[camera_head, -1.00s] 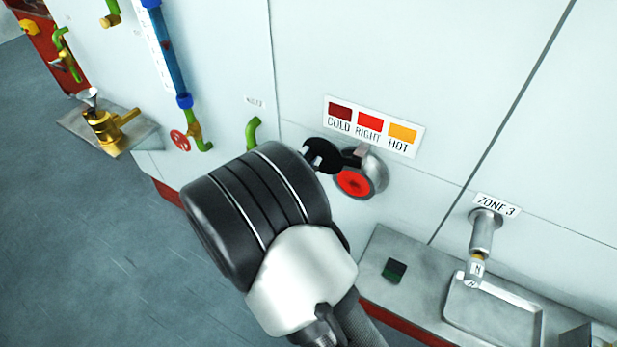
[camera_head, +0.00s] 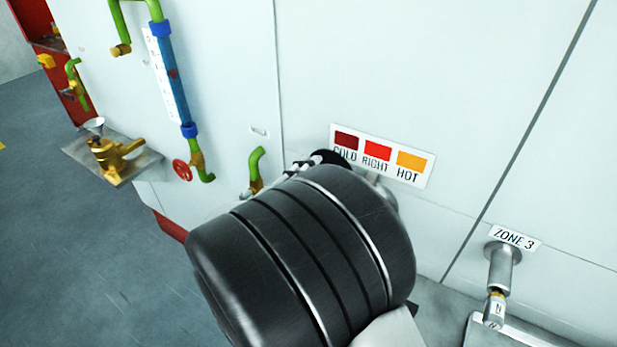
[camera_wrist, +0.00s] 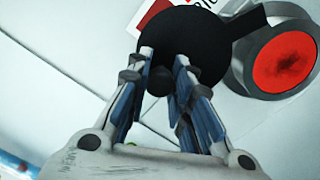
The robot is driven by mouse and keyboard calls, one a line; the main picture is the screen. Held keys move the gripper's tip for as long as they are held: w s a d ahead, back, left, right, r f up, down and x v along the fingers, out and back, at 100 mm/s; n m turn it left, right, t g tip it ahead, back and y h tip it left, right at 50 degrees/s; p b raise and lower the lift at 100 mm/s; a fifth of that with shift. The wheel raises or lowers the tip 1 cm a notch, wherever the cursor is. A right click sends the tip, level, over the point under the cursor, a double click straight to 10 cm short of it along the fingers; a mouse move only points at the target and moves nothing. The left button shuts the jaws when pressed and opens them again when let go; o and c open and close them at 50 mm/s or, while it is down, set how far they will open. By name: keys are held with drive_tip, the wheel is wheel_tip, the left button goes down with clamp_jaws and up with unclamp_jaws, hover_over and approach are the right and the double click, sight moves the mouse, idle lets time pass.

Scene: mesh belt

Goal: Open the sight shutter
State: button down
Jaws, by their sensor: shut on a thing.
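The sight shutter is a black disc with a short arm; it shows in the wrist view (camera_wrist: 208,50). My gripper (camera_wrist: 163,68) is shut on the small dark knob at the disc's middle. The disc lies to the left of the round metal sight port (camera_wrist: 247,72), clear of its glowing red window (camera_wrist: 284,62).
A label plate with COLD, RIGHT and HOT colour patches (camera_head: 382,155) is on the white wall above. A ZONE 3 pipe (camera_head: 502,268) and a metal tray are at lower right. A red valve wheel (camera_head: 182,170), a blue gauge tube (camera_head: 174,80) and a brass fitting (camera_head: 110,152) are at left.

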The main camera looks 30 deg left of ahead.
drive_tip(key=shift+r, duration=0.1)
drive_tip(key=c, duration=1.4)
unclamp_jaws()
drive_tip(key=s+a+f, duration=0.1)
drive_tip(key=s, duration=1.1)
drive_tip(key=shift+a, duration=0.1)
